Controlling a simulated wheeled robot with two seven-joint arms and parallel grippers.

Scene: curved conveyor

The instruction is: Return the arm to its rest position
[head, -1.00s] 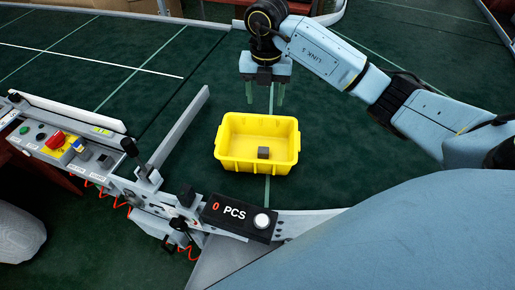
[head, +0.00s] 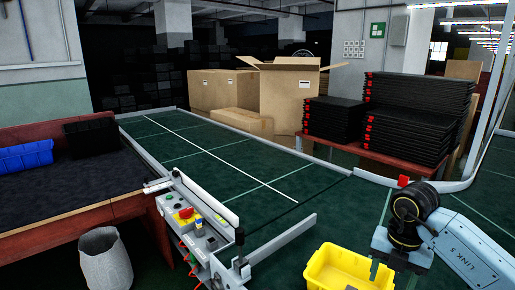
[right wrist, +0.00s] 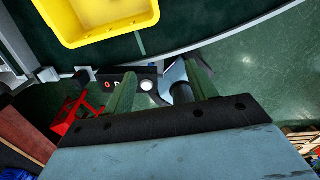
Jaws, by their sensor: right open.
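My right arm comes in from the right in the head view, its gripper (head: 393,268) pointing down beside the right edge of the yellow bin (head: 340,252). Its lower part is cut off by the frame's bottom edge. In the right wrist view the two green fingers of the right gripper (right wrist: 160,72) stand apart with nothing held between them. The yellow bin (right wrist: 74,38) lies beyond the fingertips at the top left, partly cut off. No block shows in the visible part of the bin. My left gripper is not in view.
The green conveyor (head: 225,160) runs to the back. A control box (head: 195,225) sits on its near rail. Black trays (head: 415,110) are stacked on a red table at the right, and cardboard boxes (head: 290,85) stand behind. A grey waste bin (head: 105,260) stands at lower left.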

